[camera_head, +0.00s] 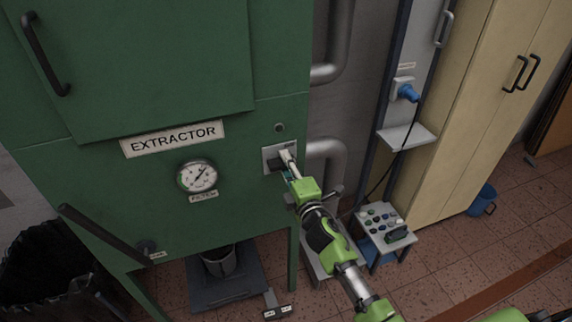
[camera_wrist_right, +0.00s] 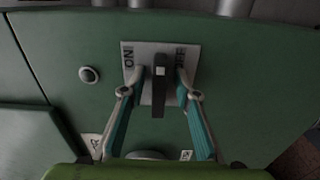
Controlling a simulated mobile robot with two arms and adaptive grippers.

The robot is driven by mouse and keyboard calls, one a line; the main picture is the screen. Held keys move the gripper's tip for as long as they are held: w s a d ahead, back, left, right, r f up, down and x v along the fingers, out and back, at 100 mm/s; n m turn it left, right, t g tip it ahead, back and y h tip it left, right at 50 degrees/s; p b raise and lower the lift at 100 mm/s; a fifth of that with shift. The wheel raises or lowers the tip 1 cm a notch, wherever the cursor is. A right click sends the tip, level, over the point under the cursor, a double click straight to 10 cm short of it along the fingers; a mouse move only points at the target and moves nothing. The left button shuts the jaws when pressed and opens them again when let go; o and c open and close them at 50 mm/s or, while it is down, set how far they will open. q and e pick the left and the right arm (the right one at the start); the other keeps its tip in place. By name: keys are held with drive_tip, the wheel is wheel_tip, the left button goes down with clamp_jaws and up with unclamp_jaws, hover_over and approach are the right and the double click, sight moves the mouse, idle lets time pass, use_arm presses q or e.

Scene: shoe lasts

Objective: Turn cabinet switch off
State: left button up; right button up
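The switch plate (camera_head: 270,155) is a grey square on the front of the green extractor cabinet (camera_head: 110,185). In the right wrist view the plate (camera_wrist_right: 143,50) carries the word ON at the left and OFF at the right. A dark switch lever (camera_wrist_right: 159,95) stands out from its middle, between the two words. My right gripper (camera_wrist_right: 160,78) is at the plate, with one fingertip on each side of the lever. Gaps show between the fingers and the lever, so it looks open. In the head view my right gripper (camera_head: 288,164) covers much of the switch. My left gripper is not in view.
A round gauge (camera_head: 198,176) sits left of the switch, and a small round knob (camera_head: 279,128) above it. Grey pipes (camera_head: 328,150) run on the wall at the right. A small table (camera_head: 372,245) with coloured items stands right of my arm.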

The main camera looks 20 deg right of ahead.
drive_tip(key=s, duration=1.2)
drive_tip(key=shift+d, duration=0.2)
drive_tip(key=s+f+m+g, duration=0.3)
drive_tip(key=s+f, duration=0.2)
drive_tip(key=f, duration=0.7)
drive_tip(key=s+f+m+g, duration=0.25)
drive_tip(key=s+f, duration=0.25)
drive_tip(key=f, duration=0.7)
drive_tip(key=s+f+m+g, duration=0.2)
drive_tip(key=s+f+g, duration=0.15)
drive_tip(key=f, duration=0.85)
drive_tip(key=s+f+m+g, duration=0.2)
drive_tip(key=s+f, duration=0.4)
drive_tip(key=s, duration=0.5)
drive_tip(key=s+d+f+m+g, duration=0.1)
drive_tip(key=s+f+m+g, duration=0.2)
drive_tip(key=s, duration=0.9)
drive_tip(key=s+d+f+m+g, duration=0.1)
drive_tip(key=s+f+m+g, duration=0.2)
drive_tip(key=s+f, duration=0.7)
drive_tip(key=shift+s+d+h, duration=0.2)
drive_tip(key=shift+s+h, duration=0.1)
drive_tip(key=shift+s, duration=0.7)
